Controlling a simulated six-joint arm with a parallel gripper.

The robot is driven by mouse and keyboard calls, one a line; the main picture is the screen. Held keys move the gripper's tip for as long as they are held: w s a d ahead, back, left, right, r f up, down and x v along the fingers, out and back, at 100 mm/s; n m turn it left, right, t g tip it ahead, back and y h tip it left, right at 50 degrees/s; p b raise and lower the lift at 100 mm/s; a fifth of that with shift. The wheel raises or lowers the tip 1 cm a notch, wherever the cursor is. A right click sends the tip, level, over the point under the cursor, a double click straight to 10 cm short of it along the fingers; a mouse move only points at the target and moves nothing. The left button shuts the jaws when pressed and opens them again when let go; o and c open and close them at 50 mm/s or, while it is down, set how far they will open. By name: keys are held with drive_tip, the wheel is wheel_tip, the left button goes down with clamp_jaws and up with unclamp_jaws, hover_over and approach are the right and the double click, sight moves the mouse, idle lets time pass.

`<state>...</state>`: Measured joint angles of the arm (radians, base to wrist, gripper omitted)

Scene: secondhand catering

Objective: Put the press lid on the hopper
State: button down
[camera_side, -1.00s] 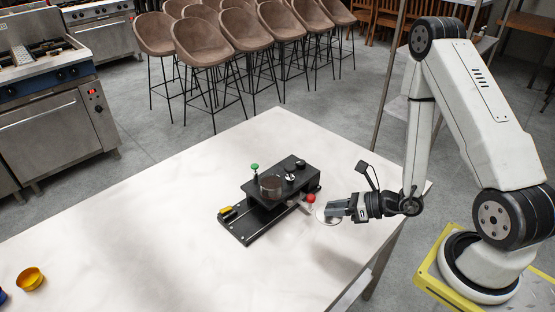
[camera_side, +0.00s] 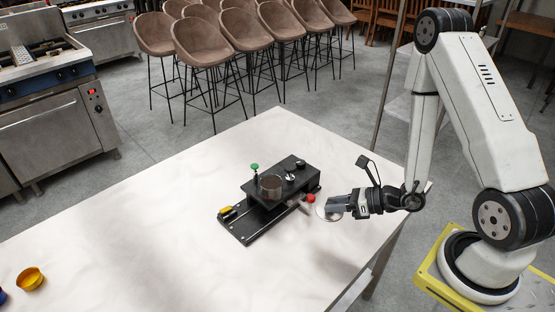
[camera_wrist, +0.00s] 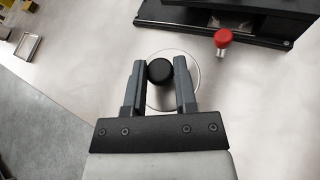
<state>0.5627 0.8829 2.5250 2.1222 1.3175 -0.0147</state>
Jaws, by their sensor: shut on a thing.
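The press lid is a clear or pale disc (camera_wrist: 155,102) with a round black knob (camera_wrist: 160,70). In the wrist view my gripper (camera_wrist: 159,78) has one finger on each side of the knob and is shut on it. In the side view the lid's pale rim (camera_side: 323,212) shows at the tips of my gripper (camera_side: 331,206), low at the right part of the table; I cannot tell whether it touches the table. The black press (camera_side: 285,182) stands left of my gripper. A dark, round, open-topped cup on it (camera_side: 270,187) looks like the hopper.
A red knob (camera_side: 310,198) sticks out of the press toward my gripper; it also shows in the wrist view (camera_wrist: 222,38). A green knob (camera_side: 254,167) stands up at its back. An amber cup (camera_side: 30,279) is far left. The table's (camera_side: 150,230) middle is clear.

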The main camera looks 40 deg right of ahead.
drive_tip(key=shift+w+r, duration=0.25)
drive_tip(key=shift+w, duration=0.25)
drive_tip(key=w+a+r, duration=0.2)
drive_tip(key=w+r, duration=0.8)
drive_tip(key=w, duration=0.1)
drive_tip(key=shift+w+r+m+t+h, duration=0.7)
drive_tip(key=shift+w+r+m+h, duration=0.7)
drive_tip(key=shift+r, duration=3.65)
drive_tip(key=s+a+f+n+g+y, duration=0.2)
drive_tip(key=s+a+f+n+y, duration=0.1)
drive_tip(key=a+f, duration=0.5)
drive_tip(key=s+a+f+n+g+y, duration=0.3)
drive_tip(key=a+f, duration=0.6)
drive_tip(key=a, duration=0.3)
drive_tip(key=shift+a+f+n+y, duration=0.15)
drive_tip(key=shift+n+y, duration=0.35)
drive_tip(key=shift+n, duration=0.3)
